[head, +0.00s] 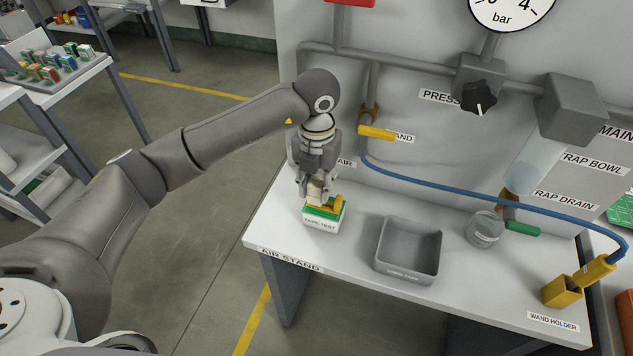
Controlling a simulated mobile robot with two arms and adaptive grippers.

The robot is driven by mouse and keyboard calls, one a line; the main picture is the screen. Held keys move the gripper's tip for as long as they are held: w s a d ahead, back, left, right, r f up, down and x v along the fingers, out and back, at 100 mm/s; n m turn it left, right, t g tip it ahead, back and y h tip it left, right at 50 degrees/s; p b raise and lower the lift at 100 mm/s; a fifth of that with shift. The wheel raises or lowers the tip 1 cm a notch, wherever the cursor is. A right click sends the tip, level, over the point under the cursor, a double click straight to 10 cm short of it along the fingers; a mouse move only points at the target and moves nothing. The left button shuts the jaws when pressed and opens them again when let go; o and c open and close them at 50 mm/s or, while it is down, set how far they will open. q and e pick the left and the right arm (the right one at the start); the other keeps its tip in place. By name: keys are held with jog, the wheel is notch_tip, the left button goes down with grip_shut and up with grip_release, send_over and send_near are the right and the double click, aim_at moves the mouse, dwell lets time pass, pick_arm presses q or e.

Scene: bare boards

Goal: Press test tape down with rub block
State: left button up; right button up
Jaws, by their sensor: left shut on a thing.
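A small white stand (320,225) labelled TAPE TEST sits near the left end of the air stand bench. A green piece (322,212) lies on its top. My left gripper (318,197) points down right over it, shut on a small yellow-orange block (336,205), which I take to be the rub block. The block appears low against the green top; I cannot tell whether it touches. The tape itself cannot be made out, and the fingers hide part of the top. My right gripper is not in view.
A grey open tray (408,262) stands to the right on the white bench (350,275). A jar (485,230), a yellow wand holder (562,291) and a blue hose (470,192) are farther right. A panel with a gauge (510,8) rises behind.

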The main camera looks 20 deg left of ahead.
pick_arm(q)
jog(key=shift+s+f+b, duration=0.1)
jog(key=shift+f+b, duration=0.35)
jog(key=shift+f, duration=0.15)
dwell(0.7)
jog(key=shift+r+p, duration=0.6)
jog(key=shift+r, duration=0.25)
jog(key=shift+r+p, duration=1.45)
jog(key=shift+r, duration=1.3)
